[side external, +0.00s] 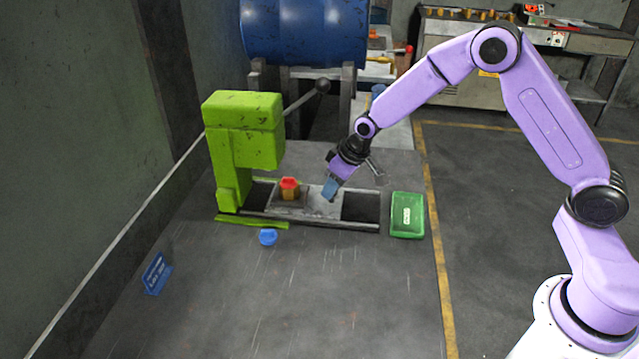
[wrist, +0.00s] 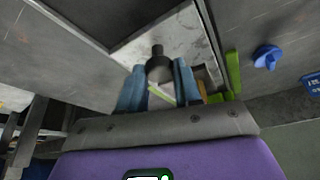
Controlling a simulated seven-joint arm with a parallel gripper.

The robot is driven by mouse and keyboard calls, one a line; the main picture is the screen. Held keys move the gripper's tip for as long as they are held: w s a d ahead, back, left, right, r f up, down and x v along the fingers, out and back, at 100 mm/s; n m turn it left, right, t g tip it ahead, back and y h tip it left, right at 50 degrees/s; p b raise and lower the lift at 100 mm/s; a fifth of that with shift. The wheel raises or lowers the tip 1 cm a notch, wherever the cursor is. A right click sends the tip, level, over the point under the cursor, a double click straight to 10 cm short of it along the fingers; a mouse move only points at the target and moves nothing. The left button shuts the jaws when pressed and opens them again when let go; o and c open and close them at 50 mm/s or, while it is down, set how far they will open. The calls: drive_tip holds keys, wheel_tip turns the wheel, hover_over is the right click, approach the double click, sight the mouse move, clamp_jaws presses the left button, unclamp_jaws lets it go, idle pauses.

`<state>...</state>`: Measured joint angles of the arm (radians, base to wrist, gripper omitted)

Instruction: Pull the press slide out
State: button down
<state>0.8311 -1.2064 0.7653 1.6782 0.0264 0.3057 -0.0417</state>
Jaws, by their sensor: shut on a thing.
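The green press (side external: 243,130) stands at the left of the bench, with a dark lever and round knob (side external: 323,86) rising on its right side. Its slide is a light grey plate (side external: 325,208) lying in a dark rail frame that runs right from the press. My gripper (side external: 330,190) is over the slide, fingers pointing down. In the wrist view my blue fingers (wrist: 159,84) are shut on the slide's dark round knob (wrist: 159,68). A red-topped orange part (side external: 289,186) sits on the slide's left portion, beside the press head.
A green box (side external: 407,216) stands just beyond the rail's right end. A blue knob-like piece (side external: 268,237) lies in front of the rails, and a blue sign (side external: 156,273) is at the bench's left. The front of the bench is clear. A blue drum (side external: 305,30) is behind.

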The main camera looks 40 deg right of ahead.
drive_tip(key=s+d, duration=0.5)
drive_tip(key=shift+s+d, duration=0.3)
drive_tip(key=c, duration=0.8)
unclamp_jaws()
drive_tip(key=v, duration=1.7)
drive_tip(key=shift+s+r, duration=0.15)
drive_tip(key=shift+s+a, duration=0.1)
